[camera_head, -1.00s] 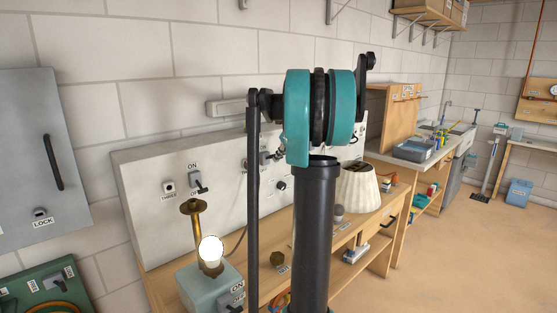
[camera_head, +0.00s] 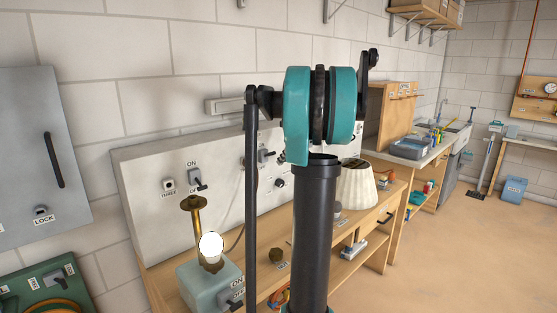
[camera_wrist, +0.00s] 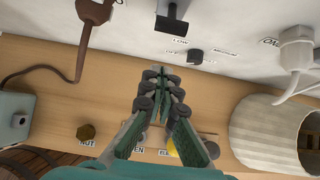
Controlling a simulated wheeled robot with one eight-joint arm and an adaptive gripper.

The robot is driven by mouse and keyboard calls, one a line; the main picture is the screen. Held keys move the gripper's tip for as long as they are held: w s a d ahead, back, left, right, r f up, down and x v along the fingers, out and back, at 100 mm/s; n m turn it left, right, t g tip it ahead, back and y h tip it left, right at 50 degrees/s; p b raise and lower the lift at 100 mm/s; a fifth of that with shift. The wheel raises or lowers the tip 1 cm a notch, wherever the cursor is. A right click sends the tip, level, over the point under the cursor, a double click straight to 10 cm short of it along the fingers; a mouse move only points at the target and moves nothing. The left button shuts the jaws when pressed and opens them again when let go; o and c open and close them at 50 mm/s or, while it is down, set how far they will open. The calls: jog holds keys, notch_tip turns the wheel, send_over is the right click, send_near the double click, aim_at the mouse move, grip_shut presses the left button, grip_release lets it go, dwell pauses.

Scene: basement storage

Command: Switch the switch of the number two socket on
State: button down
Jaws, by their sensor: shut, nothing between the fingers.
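A grey-white panel (camera_head: 150,220) against the wall carries sockets and switches. A socket labelled THREE (camera_head: 168,185) sits at its left, with a lever switch (camera_head: 197,181) marked ON and OFF beside it. Another switch (camera_head: 265,156) is partly hidden by my arm. In the wrist view my gripper (camera_wrist: 166,72) is shut and empty, over the bench in front of the panel. A black switch lever (camera_wrist: 172,22) is just beyond its fingertips, apart from them. A brown plug (camera_wrist: 94,12) is left of it and a white plug (camera_wrist: 297,52) right. No label TWO is readable.
A knob (camera_wrist: 195,57) with LOW, OFF and MEDIUM labels is close to the fingertips. A brown cord (camera_wrist: 55,72) lies at left.

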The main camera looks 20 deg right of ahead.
jog(key=v, duration=0.8)
jog(key=shift+w+r, duration=0.2)
jog(key=shift+w, duration=0.05)
jog(key=s+a+f+n+g, duration=0.1)
jog(key=s+a+f+n, duration=0.4)
jog(key=a+f+n, duration=0.25)
jog(key=s+a+f+n+g, duration=0.1)
jog(key=s+a+f+n, duration=0.55)
jog(key=a+f, duration=0.2)
jog(key=s+a+f+n+h, duration=0.1)
jog(key=s+a+f+n, duration=0.2)
jog(key=s+f+n, duration=0.2)
jog(key=s+a+f+n, duration=0.2)
jog(key=s+f+n, duration=0.3)
jog(key=s+n, duration=0.2)
jog(key=s+a+f+n+g+h, duration=0.1)
jog(key=s+a+f+n, duration=0.2)
jog(key=s+f+n, duration=0.2)
jog(key=shift+s+a+f+n+h, duration=0.25)
jog(key=shift+s+n, duration=0.25)
jog(key=shift+s, duration=0.55)
